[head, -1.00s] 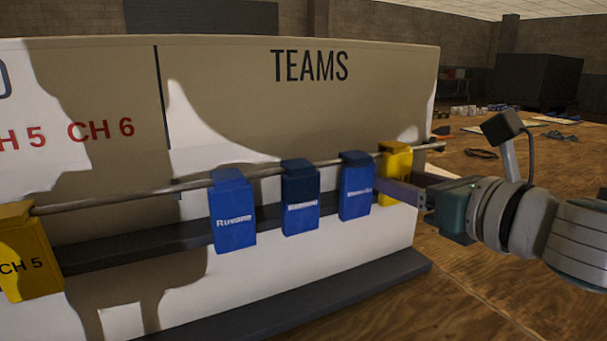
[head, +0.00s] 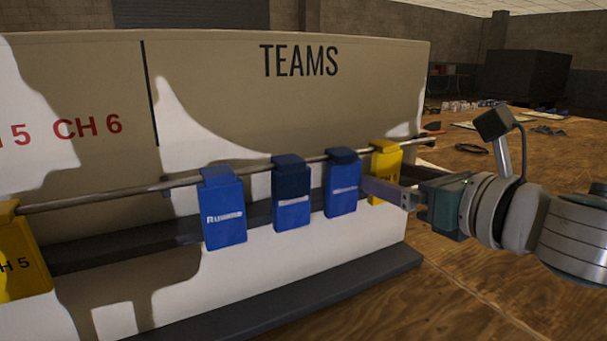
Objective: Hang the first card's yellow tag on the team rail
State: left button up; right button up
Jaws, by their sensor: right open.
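A yellow tag (head: 386,160) hangs on the team rail (head: 262,170) near its right end, below the TEAMS lettering. Its lower part is partly covered by a finger of my right gripper (head: 392,186). The gripper is open. One finger crosses in front of the tag's lower part; the other is mostly hidden, so I cannot tell whether the tag lies between them or is touched. Another yellow tag (head: 18,262), marked with a 5, hangs at the far left, cut by the picture edge. My left gripper is not in view.
Three blue tags hang on the same rail: one at the left (head: 224,215), one in the middle (head: 291,200) and one at the right (head: 342,185). A dark ledge (head: 290,297) runs along the board's foot. The wooden table (head: 480,290) is clear at the right front.

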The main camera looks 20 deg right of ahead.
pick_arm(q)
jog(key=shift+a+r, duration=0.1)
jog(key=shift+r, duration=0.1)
pick_arm(e)
jog(key=s+d+r+m+g+h+p, duration=0.1)
jog(key=s+r+m+g+h+p, duration=0.25)
jog(key=s+m+p, duration=0.6)
jog(key=s+d+r+m+g+h+p, duration=0.1)
jog(key=s+r+m+g+h+p, duration=0.15)
jog(key=s+r+m+p, duration=0.7)
jog(key=s+a+r+m+g+y+p, duration=0.2)
jog(key=s+a+m+g+y+p, duration=0.45)
jog(key=a+m, duration=0.75)
pick_arm(q)
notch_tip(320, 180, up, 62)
jog(key=p, duration=3.6)
jog(key=shift+p, duration=0.3)
pick_arm(e)
notch_tip(320, 180, up, 34)
jog(key=s+d+m+h, duration=0.1)
jog(key=d, duration=0.1)
jog(key=shift+d+m, duration=0.4)
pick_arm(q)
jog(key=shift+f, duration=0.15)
pick_arm(e)
jog(key=shift+f+g+h, duration=0.1)
jog(key=shift+g+h, duration=0.15)
